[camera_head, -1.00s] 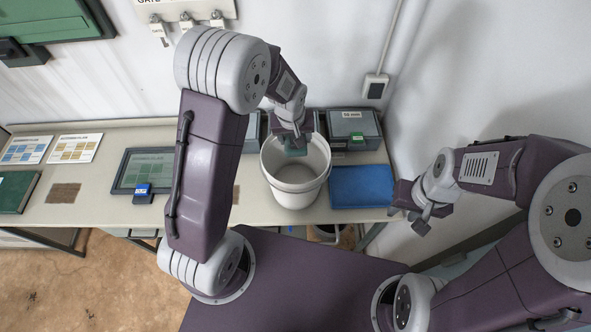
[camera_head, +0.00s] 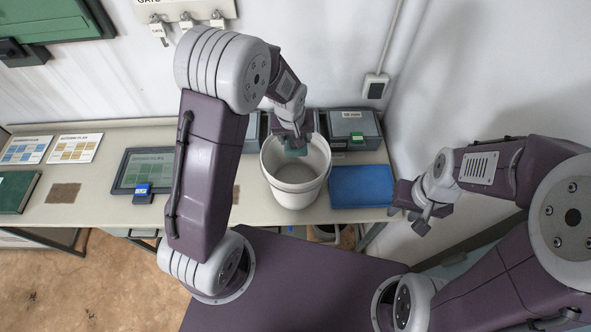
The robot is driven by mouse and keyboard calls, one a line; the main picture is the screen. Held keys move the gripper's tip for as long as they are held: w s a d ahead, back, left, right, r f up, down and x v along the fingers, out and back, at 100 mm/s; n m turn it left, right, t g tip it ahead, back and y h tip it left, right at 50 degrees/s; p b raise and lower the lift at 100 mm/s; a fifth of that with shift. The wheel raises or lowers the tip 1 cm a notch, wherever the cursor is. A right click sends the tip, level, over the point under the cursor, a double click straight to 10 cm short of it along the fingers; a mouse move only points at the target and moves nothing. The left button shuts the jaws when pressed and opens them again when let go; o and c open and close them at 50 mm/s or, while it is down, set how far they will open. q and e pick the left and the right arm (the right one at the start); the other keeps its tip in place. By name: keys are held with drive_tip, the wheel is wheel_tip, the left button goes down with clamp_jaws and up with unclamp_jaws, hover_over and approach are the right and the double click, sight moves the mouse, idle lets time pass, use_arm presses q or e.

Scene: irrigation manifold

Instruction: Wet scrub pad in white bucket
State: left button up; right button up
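The white bucket (camera_head: 296,190) stands upright on the bench at its front edge. My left gripper (camera_head: 295,146) reaches down over the bucket's mouth from the back. A small grey-green scrub pad (camera_head: 296,152) is at its fingertips, and the gripper looks shut on it. The pad is at the bucket's opening, around rim height; I cannot tell how deep. The bucket's bottom and any water are not clear. My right gripper (camera_head: 425,217) hangs apart on the right, in front of the wall, with nothing seen in it; its finger gap is unclear.
A blue tray (camera_head: 361,187) lies right of the bucket. Grey boxes (camera_head: 354,128) stand behind. A tablet (camera_head: 146,168) with a blue clip, a brown pad (camera_head: 63,193) and charts (camera_head: 75,148) lie on the left. The right wall is close to my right arm.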

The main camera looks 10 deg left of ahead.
use_arm(q)
wheel_tip(320, 180, up, 4)
drive_tip(key=p, duration=0.3)
drive_tip(key=shift+r, duration=0.1)
idle(0.4)
